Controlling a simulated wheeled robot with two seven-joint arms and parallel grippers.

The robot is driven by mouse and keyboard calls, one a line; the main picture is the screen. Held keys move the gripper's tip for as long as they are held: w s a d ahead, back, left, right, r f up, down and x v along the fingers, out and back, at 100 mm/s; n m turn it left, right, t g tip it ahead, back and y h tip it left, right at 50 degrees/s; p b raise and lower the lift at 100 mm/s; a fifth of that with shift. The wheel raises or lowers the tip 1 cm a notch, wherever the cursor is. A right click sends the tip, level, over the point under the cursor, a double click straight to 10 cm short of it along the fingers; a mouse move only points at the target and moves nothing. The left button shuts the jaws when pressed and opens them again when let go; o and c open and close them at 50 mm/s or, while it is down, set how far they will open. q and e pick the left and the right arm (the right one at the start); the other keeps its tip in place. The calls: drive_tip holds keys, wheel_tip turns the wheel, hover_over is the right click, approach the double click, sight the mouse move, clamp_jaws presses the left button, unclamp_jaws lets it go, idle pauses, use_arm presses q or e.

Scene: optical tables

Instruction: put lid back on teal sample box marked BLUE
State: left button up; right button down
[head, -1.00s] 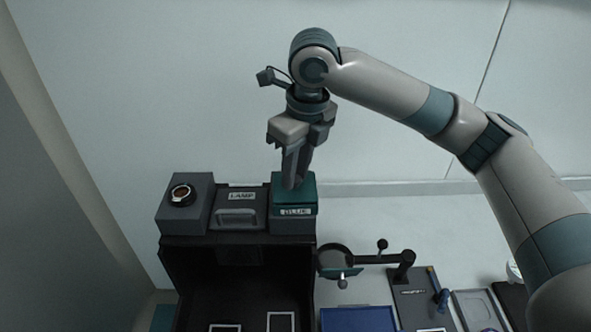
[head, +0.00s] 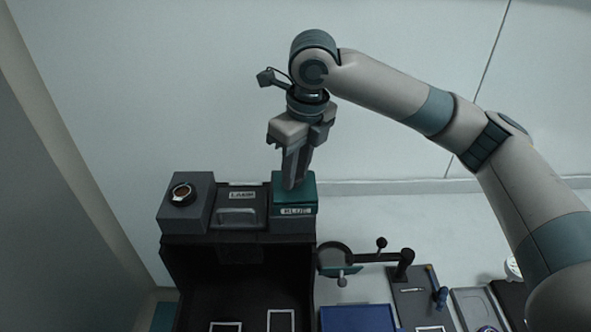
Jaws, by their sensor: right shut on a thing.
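The sample box marked BLUE (head: 293,222) stands at the right end of the top of a black cabinet. Its label faces me. The teal lid (head: 307,189) sits over the box's top; I cannot tell whether it is fully seated. My right gripper (head: 291,184) comes down from above, upright, and is shut on the lid at its top. The exact contact at the fingertips is partly hidden. My left gripper is out of view.
A dark box marked LAMP (head: 240,212) stands directly left of the BLUE box. A grey block with a round dial (head: 182,194) stands further left. The black cabinet (head: 242,285) is below. A magnifier on an arm (head: 336,258) and a blue tray (head: 357,319) lie lower right.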

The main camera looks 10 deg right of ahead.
drive_tip(key=shift+f+p, duration=0.2)
drive_tip(key=shift+p, duration=0.55)
idle(1.1)
idle(0.3)
drive_tip(key=c, duration=0.9)
unclamp_jaws()
drive_tip(key=shift+c, duration=0.2)
drive_tip(key=shift+r+p, duration=1.35)
drive_tip(key=shift+r, duration=0.05)
drive_tip(key=shift+r+p, duration=0.5)
drive_tip(key=shift+r, duration=1.6)
drive_tip(key=shift+c, duration=0.7)
